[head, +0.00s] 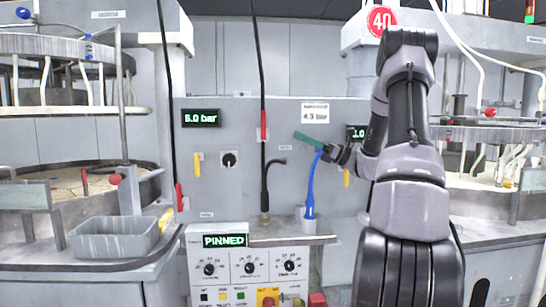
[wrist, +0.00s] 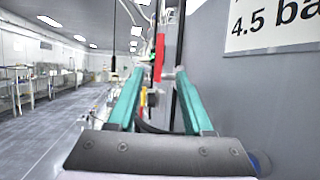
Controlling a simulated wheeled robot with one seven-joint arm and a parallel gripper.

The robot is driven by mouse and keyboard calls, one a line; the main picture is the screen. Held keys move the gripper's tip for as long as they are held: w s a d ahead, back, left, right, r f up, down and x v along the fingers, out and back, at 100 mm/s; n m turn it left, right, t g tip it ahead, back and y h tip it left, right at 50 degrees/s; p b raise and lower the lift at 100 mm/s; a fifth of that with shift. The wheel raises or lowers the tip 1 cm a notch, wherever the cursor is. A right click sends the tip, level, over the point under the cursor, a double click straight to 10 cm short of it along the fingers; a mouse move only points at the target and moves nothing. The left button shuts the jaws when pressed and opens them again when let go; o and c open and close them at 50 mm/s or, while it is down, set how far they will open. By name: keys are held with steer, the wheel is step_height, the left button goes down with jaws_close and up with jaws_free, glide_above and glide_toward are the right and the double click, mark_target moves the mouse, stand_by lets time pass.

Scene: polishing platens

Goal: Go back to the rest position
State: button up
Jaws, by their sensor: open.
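My gripper (head: 300,136) is raised in front of the grey wall panel (head: 230,140), and its teal finger points left in the head view. In the wrist view, the two teal fingers of my gripper (wrist: 158,78) stand wide apart with nothing held between them. A red handle (wrist: 159,58) shows beyond the fingertips, apart from them. The head view shows a red handle (head: 264,125) on a black hose left of my gripper. My arm comes in from the right.
A blue hose (head: 310,188) stands upright just below my gripper. A control box (head: 237,262) reading PINNED sits lower centre. A grey bin (head: 112,240) is at left, near round platens. The wrist view shows a pressure label (wrist: 272,22) close at right and open floor (wrist: 55,135) at left.

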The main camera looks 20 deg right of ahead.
steer(key=s+a+f+n+g+h, duration=0.2)
steer(key=s+a+n+g+h, duration=0.7)
steer(key=s+a, duration=0.65)
steer(key=s+d+n+t+h, duration=0.5)
steer(key=s+n+t+h, duration=0.2)
steer(key=s+n+h, duration=0.2)
steer(key=shift+s+r+n+h, duration=0.3)
steer(key=shift+s+r+h, duration=0.15)
steer(key=shift+s, duration=0.55)
